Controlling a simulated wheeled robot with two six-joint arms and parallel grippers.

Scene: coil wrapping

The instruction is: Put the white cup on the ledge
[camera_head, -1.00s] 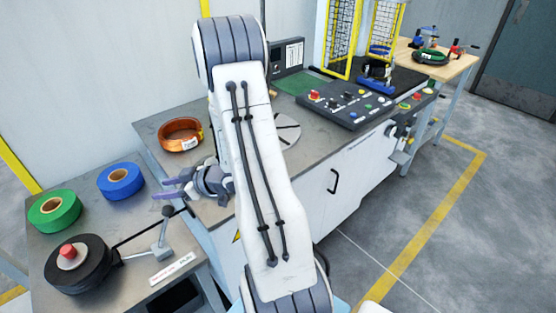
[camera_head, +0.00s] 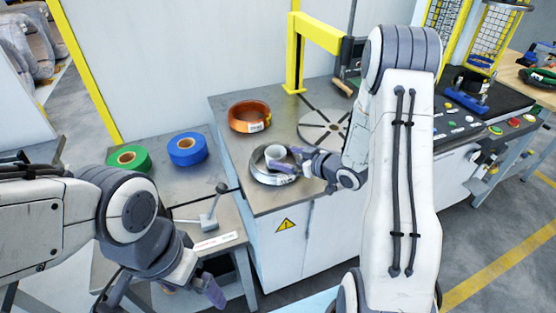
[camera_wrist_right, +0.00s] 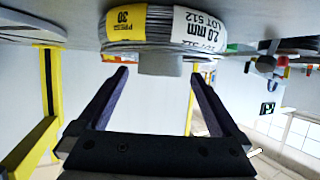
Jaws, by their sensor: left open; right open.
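My right gripper (camera_head: 289,159) is open at the cup's right side. My left gripper (camera_head: 165,292) is open and empty, low in front of the side table. I cannot tell which surface is the ledge.
A copper coil (camera_head: 249,117) lies behind the silver one, near a round slotted plate (camera_head: 322,127).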

